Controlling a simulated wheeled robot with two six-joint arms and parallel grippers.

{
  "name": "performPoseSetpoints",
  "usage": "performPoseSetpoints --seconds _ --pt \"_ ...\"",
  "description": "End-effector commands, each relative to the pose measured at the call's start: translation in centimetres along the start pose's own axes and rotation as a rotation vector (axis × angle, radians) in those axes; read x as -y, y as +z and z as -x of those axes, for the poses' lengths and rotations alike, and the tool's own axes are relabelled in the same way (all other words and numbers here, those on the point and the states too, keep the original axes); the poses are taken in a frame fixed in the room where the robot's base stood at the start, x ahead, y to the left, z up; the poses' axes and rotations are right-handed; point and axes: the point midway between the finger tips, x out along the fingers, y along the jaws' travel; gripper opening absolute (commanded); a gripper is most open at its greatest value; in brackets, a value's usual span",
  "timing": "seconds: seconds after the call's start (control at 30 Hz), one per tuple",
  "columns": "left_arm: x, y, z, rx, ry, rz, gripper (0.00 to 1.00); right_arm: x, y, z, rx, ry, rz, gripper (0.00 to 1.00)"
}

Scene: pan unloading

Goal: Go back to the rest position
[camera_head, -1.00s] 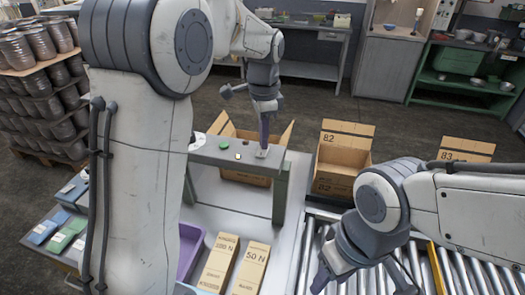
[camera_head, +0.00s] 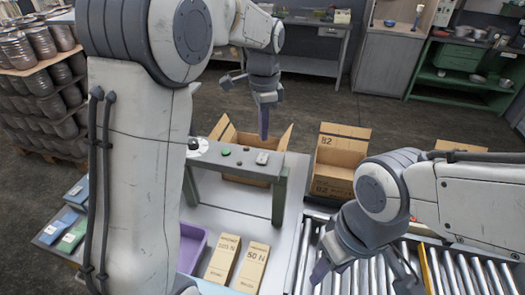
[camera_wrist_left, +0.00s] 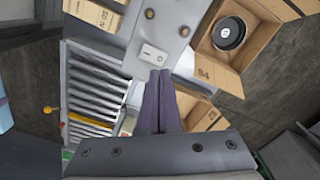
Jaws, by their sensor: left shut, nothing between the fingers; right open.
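My left gripper (camera_head: 264,136) points down, shut and empty, just above the end of the grey control bar (camera_head: 232,157). The bar carries a white rocker switch (camera_head: 262,158) and a green button (camera_head: 226,151). In the left wrist view the shut fingers (camera_wrist_left: 161,75) appear close in front of the white switch (camera_wrist_left: 153,54); I cannot tell the exact gap. My right gripper (camera_head: 363,280) is open and empty over the roller conveyor at the lower right, its fingers spread apart.
Open cardboard boxes stand behind the bar (camera_head: 222,128) and right of it (camera_head: 340,150). A black round pan (camera_wrist_left: 229,33) lies in one box. A purple tray (camera_head: 192,245) and two labelled cartons (camera_head: 253,266) stand on the table. Rollers (camera_head: 345,278) run below my right arm.

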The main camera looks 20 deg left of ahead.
Motion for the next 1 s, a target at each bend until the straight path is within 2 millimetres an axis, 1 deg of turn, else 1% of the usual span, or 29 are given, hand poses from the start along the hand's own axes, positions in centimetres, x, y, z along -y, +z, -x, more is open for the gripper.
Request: performPoseSetpoints --seconds 0.03,0.17,0.6,0.67,0.73,0.77,0.83,0.87,0.9,0.93,0.97,1.0 --pt "0.0 0.0 0.8 0.000 0.000 0.000 0.00 0.1 0.0 0.8 0.000 0.000 0.001 0.50" --pt "0.0 0.0 1.5 0.000 0.000 0.000 0.00 0.1 -0.1 1.5 0.000 0.000 0.002 0.50" --pt "0.0 0.0 1.4 0.000 0.000 0.000 0.00 0.1 -0.1 1.3 0.000 0.000 0.002 0.50" --pt "-0.4 -0.1 1.2 -0.001 0.000 0.002 0.00 0.1 -0.1 1.1 0.000 0.000 0.002 0.50" --pt "-1.8 -0.5 0.7 -0.005 0.000 0.013 0.00 0.0 0.0 0.4 0.000 0.000 0.002 0.50" --pt "-2.8 -0.8 0.3 -0.008 0.001 0.021 0.00 0.0 0.0 0.0 0.000 0.000 0.001 0.50" --pt "-6.0 -1.3 -1.0 -0.017 0.003 0.053 0.00 -0.1 0.1 -1.4 0.000 0.000 0.000 0.50" --pt "-7.8 -1.5 -1.6 -0.023 0.004 0.071 0.00 -0.1 0.1 -2.0 0.000 0.000 0.000 0.50" --pt "-10.3 -1.5 -2.6 -0.029 0.007 0.098 0.00 -0.2 0.2 -3.0 0.000 0.000 -0.001 0.50" --pt "-12.2 -1.4 -3.5 -0.035 0.009 0.120 0.00 -0.3 0.2 -3.6 0.000 0.000 -0.001 0.50" --pt "-14.2 -1.2 -4.3 -0.040 0.012 0.143 0.00 -0.3 0.2 -4.3 0.000 0.000 -0.002 0.50" --pt "-16.7 -0.7 -5.5 -0.047 0.016 0.175 0.00 -0.4 0.3 -5.2 0.000 0.000 -0.003 0.50"
